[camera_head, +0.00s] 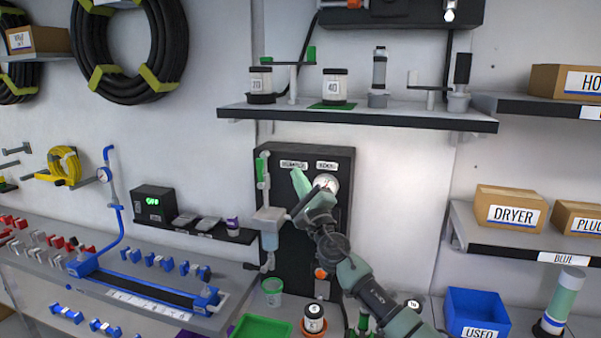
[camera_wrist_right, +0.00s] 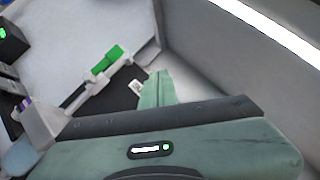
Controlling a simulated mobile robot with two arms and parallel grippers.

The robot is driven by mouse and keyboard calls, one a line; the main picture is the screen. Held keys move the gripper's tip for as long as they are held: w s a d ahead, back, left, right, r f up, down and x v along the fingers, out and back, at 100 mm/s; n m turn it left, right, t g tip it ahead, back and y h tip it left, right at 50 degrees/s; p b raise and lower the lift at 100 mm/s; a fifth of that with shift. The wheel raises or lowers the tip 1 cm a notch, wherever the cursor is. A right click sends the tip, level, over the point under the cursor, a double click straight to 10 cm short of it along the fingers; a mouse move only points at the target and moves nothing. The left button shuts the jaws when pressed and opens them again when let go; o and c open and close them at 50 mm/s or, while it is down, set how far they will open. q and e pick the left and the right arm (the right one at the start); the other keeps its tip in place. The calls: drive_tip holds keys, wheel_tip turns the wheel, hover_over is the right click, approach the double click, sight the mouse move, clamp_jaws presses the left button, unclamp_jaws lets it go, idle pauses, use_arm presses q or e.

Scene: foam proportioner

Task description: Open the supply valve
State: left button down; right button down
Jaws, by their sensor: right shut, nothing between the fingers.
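A black panel (camera_head: 285,150) on the wall carries two small white labels, too small to read surely, and a round gauge (camera_head: 327,183). On the pipe at its left edge is a green valve handle (camera_head: 262,170), lying along the pipe; it also shows in the right wrist view (camera_wrist_right: 107,60). A grey fitting with a clear bowl (camera_head: 270,240) sits below it. My right gripper (camera_head: 298,180) is in front of the panel, right of the green handle, shut and empty. Its green fingers show in the wrist view (camera_wrist_right: 157,88), apart from the handle. My left gripper is out of view.
A shelf (camera_head: 360,117) with cups and bottles juts out above the panel. A small shelf with a lit display box (camera_head: 153,203) is at left. Below stand a green tray (camera_head: 262,328), a green cup (camera_head: 272,291) and a blue bin (camera_head: 476,308).

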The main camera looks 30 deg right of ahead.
drive_tip(key=s+a+f+m+g+h, duration=0.1)
drive_tip(key=s+a+f+m+g, duration=0.3)
drive_tip(key=s+f+m, duration=0.45)
drive_tip(key=s+a+f+m+g, duration=0.3)
drive_tip(key=s+f+m, duration=0.3)
drive_tip(key=f+m, duration=0.6)
drive_tip(key=s+a+f+m+g+h, duration=0.1)
drive_tip(key=s+a+f+m+g, duration=0.3)
drive_tip(key=s+f+m, duration=0.5)
drive_tip(key=s+a+f+m+g+y, duration=0.25)
drive_tip(key=s+a+f+m, duration=0.2)
drive_tip(key=s, duration=0.35)
drive_tip(key=s+a+f+m+g+y, duration=0.25)
drive_tip(key=s+a+m, duration=0.2)
drive_tip(key=s, duration=0.25)
drive_tip(key=s+a+f+m+g+y, duration=0.2)
drive_tip(key=s+a+f+m+g, duration=0.15)
drive_tip(key=s+f+m, duration=0.35)
wheel_tip(320, 180, down, 29)
drive_tip(key=s+n+g+b, duration=0.1)
drive_tip(key=s+n+b, duration=0.15)
drive_tip(key=b, duration=0.35)
drive_tip(key=s+d+f+g+b, duration=0.1)
drive_tip(key=s+d+f+b, duration=0.2)
drive_tip(key=s+f, duration=1.4)
wheel_tip(320, 180, down, 3)
drive_tip(key=shift+f+m+h+b, duration=0.1)
drive_tip(key=shift+m+h+b, duration=0.2)
drive_tip(key=shift+b, duration=0.05)
